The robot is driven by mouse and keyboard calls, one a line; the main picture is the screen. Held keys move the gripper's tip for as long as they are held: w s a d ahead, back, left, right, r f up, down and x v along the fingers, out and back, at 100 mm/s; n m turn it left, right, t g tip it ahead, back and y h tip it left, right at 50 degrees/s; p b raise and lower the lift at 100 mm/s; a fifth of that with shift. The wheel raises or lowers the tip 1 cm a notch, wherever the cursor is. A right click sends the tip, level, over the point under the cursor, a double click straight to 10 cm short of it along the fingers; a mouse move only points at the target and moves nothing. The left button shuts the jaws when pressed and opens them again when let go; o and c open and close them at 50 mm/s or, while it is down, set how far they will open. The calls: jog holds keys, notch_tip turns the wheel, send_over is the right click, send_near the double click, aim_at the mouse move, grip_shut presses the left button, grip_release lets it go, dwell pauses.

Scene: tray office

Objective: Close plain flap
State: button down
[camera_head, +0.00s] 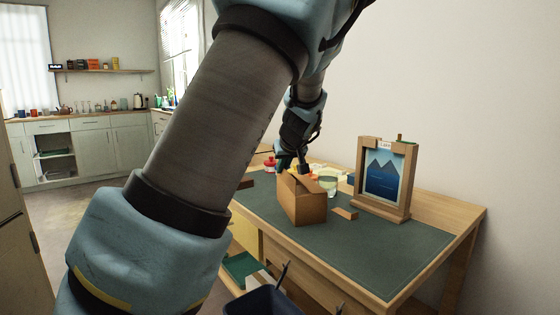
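A brown cardboard box (303,207) stands on the green desk mat. Its top edges look uneven, and some of its flaps appear to stand up. I cannot tell which flap is the plain one. My gripper (292,167) is just above the box's top at the back, pointing down. It is small and dark here, and I cannot tell whether its fingers are apart or whether they touch a flap.
A framed mountain picture (385,176) stands on the desk (456,214) at right. A clear glass (328,182) and a small brown block (345,213) are beside the box. The front right of the mat (385,255) is free. A dark bin (270,302) is below.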

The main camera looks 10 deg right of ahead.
jog(key=d+m+y+p, duration=0.1)
jog(key=y+p, duration=0.1)
jog(key=d+m+y+p, duration=0.1)
jog(key=y+p, duration=0.1)
jog(key=shift+f+m, duration=0.15)
jog(key=shift+m, duration=0.15)
jog(key=shift+d+f+m+y+p, duration=0.25)
jog(key=shift+y+p, duration=0.15)
jog(key=shift+y, duration=0.2)
jog(key=shift+d+f+m+y+p, duration=0.1)
jog(key=shift+d+m+y+p, duration=0.15)
jog(key=shift+y+p, duration=0.25)
jog(key=shift+w+d+f+m+t+y, duration=0.1)
jog(key=shift+d+f+m+t+y, duration=0.15)
jog(key=shift+m+y, duration=0.35)
jog(key=shift+d+f+m+t+y, duration=0.15)
jog(key=shift+f+m+y, duration=0.15)
jog(key=shift+y, duration=0.5)
jog(key=shift+a, duration=0.1)
jog(key=c, duration=1.1)
grip_release()
jog(key=shift+o, duration=0.2)
